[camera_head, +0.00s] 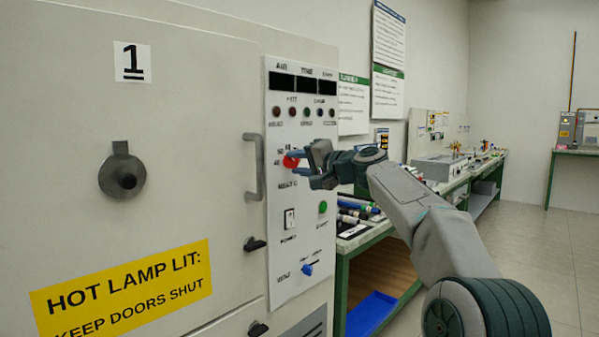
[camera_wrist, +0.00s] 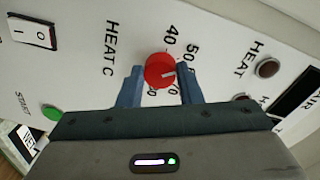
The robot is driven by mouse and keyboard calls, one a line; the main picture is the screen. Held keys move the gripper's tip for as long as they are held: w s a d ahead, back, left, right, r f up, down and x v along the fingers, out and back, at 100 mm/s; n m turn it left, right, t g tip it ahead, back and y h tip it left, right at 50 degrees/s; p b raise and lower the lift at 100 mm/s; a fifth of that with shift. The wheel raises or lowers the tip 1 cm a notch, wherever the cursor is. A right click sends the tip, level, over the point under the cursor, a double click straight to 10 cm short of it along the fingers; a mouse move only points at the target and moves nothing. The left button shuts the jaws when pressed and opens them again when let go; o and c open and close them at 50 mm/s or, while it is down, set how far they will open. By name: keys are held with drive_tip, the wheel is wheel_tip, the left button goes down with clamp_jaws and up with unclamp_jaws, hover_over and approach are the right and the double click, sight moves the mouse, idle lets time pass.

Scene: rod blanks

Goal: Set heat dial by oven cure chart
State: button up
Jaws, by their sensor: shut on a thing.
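The heat dial is a red round knob (camera_wrist: 160,71) with a pale pointer mark, on the white control panel. In the wrist view it sits between the two blue fingers of my gripper (camera_wrist: 160,82), which is shut on it. Numbers such as 40 and 50 and the words HEAT C are printed around it; some numbers are hidden by the fingers. The pale mark points toward the right side of the picture, near a partly covered number. In the head view the dial (camera_head: 290,161) shows just left of my gripper (camera_head: 297,158). Wall charts (camera_head: 388,55) hang behind; their text is too small to read.
The oven (camera_head: 200,130) has a door handle (camera_head: 253,167) left of the panel and a yellow HOT LAMP LIT sign (camera_head: 125,290). A power switch (camera_head: 289,218), green start button (camera_head: 323,207) and blue knob (camera_head: 308,269) lie below the dial. A green-framed bench (camera_head: 375,236) stands to the right.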

drive_tip(key=shift+f+n+b, duration=0.15)
drive_tip(key=shift+n+b, duration=0.2)
drive_tip(key=shift+n, duration=0.25)
drive_tip(key=o, duration=1)
drive_tip(key=b+v, duration=0.3)
drive_tip(key=v, duration=1.1)
drive_tip(key=shift+a, duration=0.1)
